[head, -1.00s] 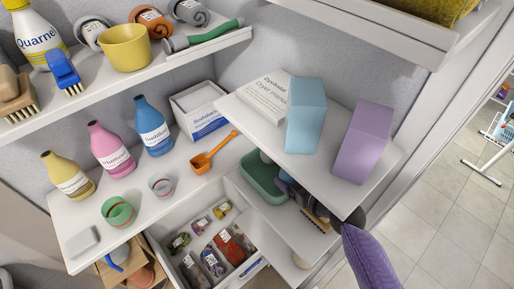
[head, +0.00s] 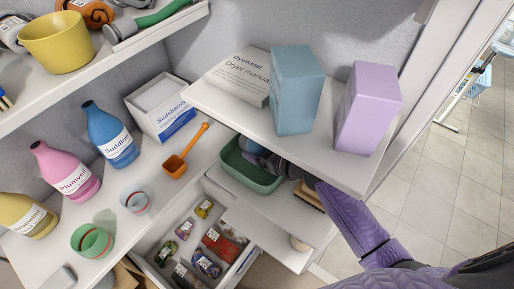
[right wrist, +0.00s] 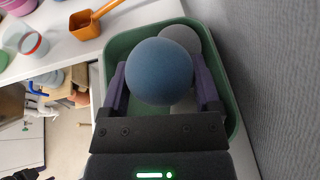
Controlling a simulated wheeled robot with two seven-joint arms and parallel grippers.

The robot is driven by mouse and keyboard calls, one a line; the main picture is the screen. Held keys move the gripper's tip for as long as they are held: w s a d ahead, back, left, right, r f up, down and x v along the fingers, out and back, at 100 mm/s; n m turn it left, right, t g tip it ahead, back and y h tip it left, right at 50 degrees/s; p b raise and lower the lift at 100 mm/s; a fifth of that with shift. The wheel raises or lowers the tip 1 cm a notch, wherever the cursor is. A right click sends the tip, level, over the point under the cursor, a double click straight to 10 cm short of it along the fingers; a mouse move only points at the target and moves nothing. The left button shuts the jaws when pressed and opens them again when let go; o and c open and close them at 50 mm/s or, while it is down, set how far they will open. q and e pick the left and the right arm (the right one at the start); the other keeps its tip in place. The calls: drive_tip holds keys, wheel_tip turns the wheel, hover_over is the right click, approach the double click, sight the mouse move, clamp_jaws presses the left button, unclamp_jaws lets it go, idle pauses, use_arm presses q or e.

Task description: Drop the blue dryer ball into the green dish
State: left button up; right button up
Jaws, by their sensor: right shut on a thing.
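The blue dryer ball (right wrist: 158,68) is held between the two fingers of my right gripper (right wrist: 161,88) in the right wrist view. Behind and under it is the green dish (right wrist: 113,48), with a pale grey ball (right wrist: 182,38) partly visible inside. In the head view the green dish (head: 248,176) sits on the lower shelf, under the upper shelf board. My right gripper (head: 272,162) reaches in there from the right, its tips over the dish and partly hidden by the board. The ball's height above the dish floor is hard to judge. My left gripper is not in view.
The upper shelf board (head: 225,100) overhangs the dish and carries a blue box (head: 297,90), a purple box (head: 367,108) and a manual box (head: 240,75). A brush (head: 308,195) lies right of the dish. An orange scoop (head: 183,155) lies to the left. An open drawer (head: 165,240) is below.

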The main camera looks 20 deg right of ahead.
drive_tip(key=shift+w+a+f, duration=0.15)
drive_tip(key=shift+w, duration=0.15)
drive_tip(key=shift+s+f, duration=0.15)
drive_tip(key=shift+f, duration=0.05)
drive_tip(key=shift+f+b, duration=0.3)
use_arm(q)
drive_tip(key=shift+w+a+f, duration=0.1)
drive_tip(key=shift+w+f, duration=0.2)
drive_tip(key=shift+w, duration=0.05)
use_arm(e)
drive_tip(key=o, duration=1)
drive_tip(key=shift+o, duration=0.2)
drive_tip(key=shift+r+p, duration=0.4)
drive_tip(key=shift+r, duration=0.25)
drive_tip(key=p+v, duration=0.1)
drive_tip(key=v, duration=0.6)
drive_tip(key=shift+s+r, duration=0.1)
drive_tip(key=shift+s, duration=0.05)
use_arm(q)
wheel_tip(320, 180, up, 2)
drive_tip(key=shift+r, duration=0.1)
